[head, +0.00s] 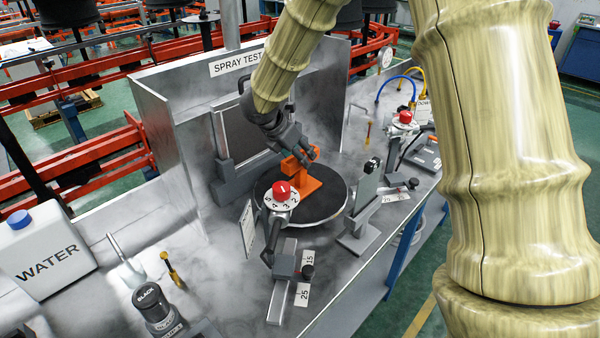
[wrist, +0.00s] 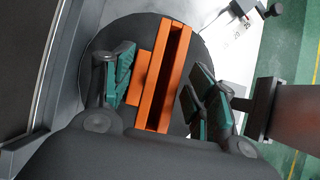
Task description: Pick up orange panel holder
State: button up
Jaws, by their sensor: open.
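The orange panel holder (head: 306,187) stands on a round dark turntable (head: 327,207) in front of the spray test panel. In the wrist view the orange panel holder (wrist: 165,75) is a long slotted bar with a small block on its left side. My gripper (head: 297,153) reaches down to the holder from above and behind. In the wrist view my gripper (wrist: 160,92) is open, with one green-padded finger on each side of the holder. A gap shows between the right finger and the bar; the left finger is close to the side block, and I cannot tell whether it touches.
A red-knobbed dial (head: 283,195) stands just in front of the turntable. A grey stand (head: 362,205) is to its right. A WATER container (head: 45,255) and a BLACK jar (head: 155,308) are at the left. The spray test panel (head: 240,125) rises behind.

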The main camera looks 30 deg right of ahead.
aim_at(301, 172)
jog(key=shift+d+f+p, duration=0.3)
jog(key=shift+f, duration=0.1)
jog(key=shift+p+x, duration=0.6)
jog(key=shift+x, duration=1.5)
jog(key=shift+s, duration=0.1)
grip_shut()
